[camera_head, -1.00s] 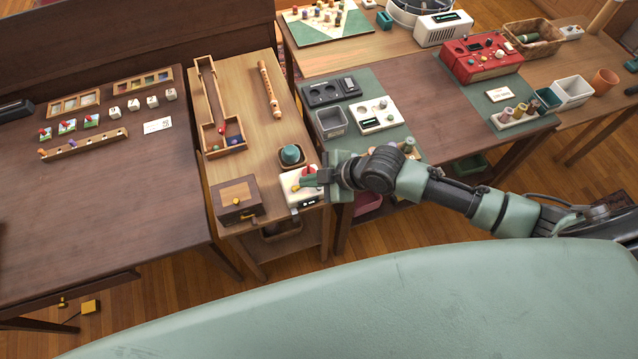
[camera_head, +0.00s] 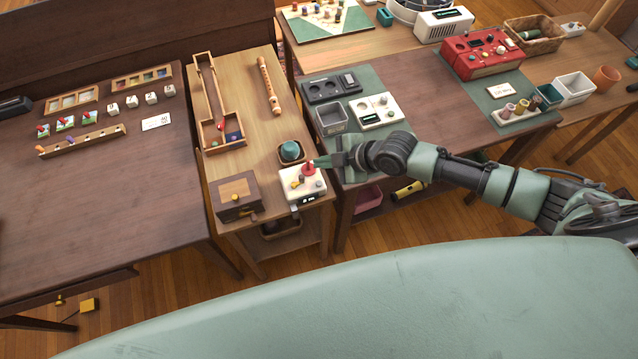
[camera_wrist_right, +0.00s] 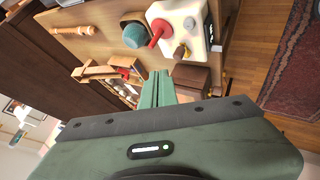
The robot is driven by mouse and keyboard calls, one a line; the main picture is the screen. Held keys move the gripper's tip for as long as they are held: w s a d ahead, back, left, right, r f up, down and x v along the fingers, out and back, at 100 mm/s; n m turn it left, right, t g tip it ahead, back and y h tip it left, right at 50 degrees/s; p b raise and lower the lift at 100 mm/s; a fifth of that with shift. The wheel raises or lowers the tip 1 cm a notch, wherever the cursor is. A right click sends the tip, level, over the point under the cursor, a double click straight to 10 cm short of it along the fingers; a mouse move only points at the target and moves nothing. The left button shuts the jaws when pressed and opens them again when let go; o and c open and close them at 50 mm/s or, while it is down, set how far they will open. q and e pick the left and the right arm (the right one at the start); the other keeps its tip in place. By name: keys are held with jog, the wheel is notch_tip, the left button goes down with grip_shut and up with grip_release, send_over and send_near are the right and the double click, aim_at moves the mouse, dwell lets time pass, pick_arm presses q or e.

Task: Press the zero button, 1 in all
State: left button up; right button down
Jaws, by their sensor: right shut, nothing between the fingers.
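A small white box (camera_head: 299,190) with a dark display on its front stands at the near right corner of the narrow light-wood table. On its top are a red knob or button (camera_head: 308,169) and smaller dark and yellowish controls. Which one is the zero button I cannot read. The box also shows in the right wrist view (camera_wrist_right: 172,12), with the red part (camera_wrist_right: 158,29) near the fingers. My right gripper (camera_head: 322,161) is shut and empty, its tip close to the red part; whether they touch I cannot tell. My left gripper is out of view.
A teal cup (camera_head: 290,150) sits in a tray just behind the white box. A wooden box (camera_head: 234,199) with a yellow knob stands to its left. A wooden flute (camera_head: 269,86) and a long wooden track (camera_head: 207,88) lie farther back.

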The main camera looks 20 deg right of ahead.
notch_tip(320, 180, down, 7)
jog(key=b, duration=0.5)
jog(key=shift+f, duration=0.15)
dwell(1.6)
jog(key=shift+f+b, duration=0.4)
jog(key=shift+b, duration=0.15)
jog(key=shift+f+b, duration=0.4)
dwell(0.4)
jog(key=shift+r, duration=0.15)
jog(key=shift+r+p, duration=0.7)
notch_tip(320, 180, up, 5)
jog(key=p, duration=0.4)
